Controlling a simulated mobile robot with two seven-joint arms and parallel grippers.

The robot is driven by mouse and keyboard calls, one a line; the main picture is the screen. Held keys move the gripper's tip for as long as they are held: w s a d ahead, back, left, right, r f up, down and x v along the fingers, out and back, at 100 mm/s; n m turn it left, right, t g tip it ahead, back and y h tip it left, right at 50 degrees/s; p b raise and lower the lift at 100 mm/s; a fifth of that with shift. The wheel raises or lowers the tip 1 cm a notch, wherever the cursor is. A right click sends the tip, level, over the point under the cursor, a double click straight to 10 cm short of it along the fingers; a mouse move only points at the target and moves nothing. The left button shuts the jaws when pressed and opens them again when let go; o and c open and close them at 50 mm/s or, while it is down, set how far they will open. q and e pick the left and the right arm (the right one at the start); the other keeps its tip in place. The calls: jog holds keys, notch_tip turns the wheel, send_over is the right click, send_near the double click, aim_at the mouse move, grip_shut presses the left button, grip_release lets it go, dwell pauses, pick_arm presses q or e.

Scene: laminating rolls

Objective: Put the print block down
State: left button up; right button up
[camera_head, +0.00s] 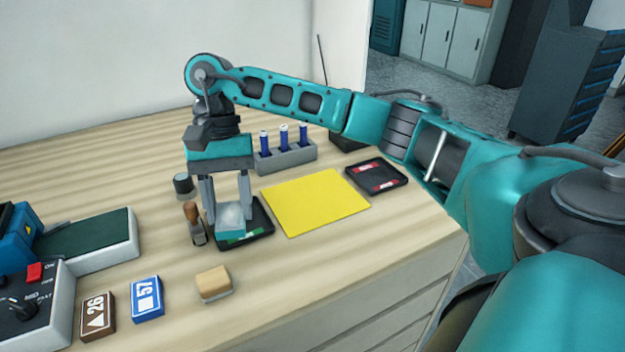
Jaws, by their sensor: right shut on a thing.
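My right gripper (229,212) points straight down and is shut on a pale grey block with a teal front (230,224), which I take to be the print block. The block is upright between the two grey fingers. It overlaps the left part of a black tray with a green patch (262,222). I cannot tell whether the block touches the tray or hangs just above it. My left gripper is not in view.
A yellow sheet (315,202) lies right of the tray, with a black tray with red labels (377,175) beyond. A tan block (213,283) is in front.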

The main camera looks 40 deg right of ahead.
jog(key=d+r+m+t, duration=0.1)
jog(key=m, duration=0.2)
jog(key=w+d+r+m+t+y+b, duration=0.1)
jog(key=d+m, duration=0.1)
jog(key=m, duration=0.1)
jog(key=d+r+m+t+b, duration=0.1)
jog(key=m, duration=0.2)
jog(key=shift+w+d+m+y, duration=0.2)
jog(key=shift+w+m+y, duration=0.1)
jog(key=shift+w+y, duration=0.1)
notch_tip(320, 180, up, 9)
jog(key=m+t+h+b, duration=0.5)
jog(key=m+h, duration=0.1)
jog(key=m, duration=1.7)
send_over(294, 203)
jog(key=s, duration=0.1)
jog(key=f+b, duration=0.2)
jog(key=f, duration=0.5)
jog(key=f+b, duration=0.3)
jog(key=f, duration=0.5)
jog(key=shift+s+a, duration=0.2)
jog(key=shift+f+b, duration=0.55)
jog(key=shift+f, duration=1.95)
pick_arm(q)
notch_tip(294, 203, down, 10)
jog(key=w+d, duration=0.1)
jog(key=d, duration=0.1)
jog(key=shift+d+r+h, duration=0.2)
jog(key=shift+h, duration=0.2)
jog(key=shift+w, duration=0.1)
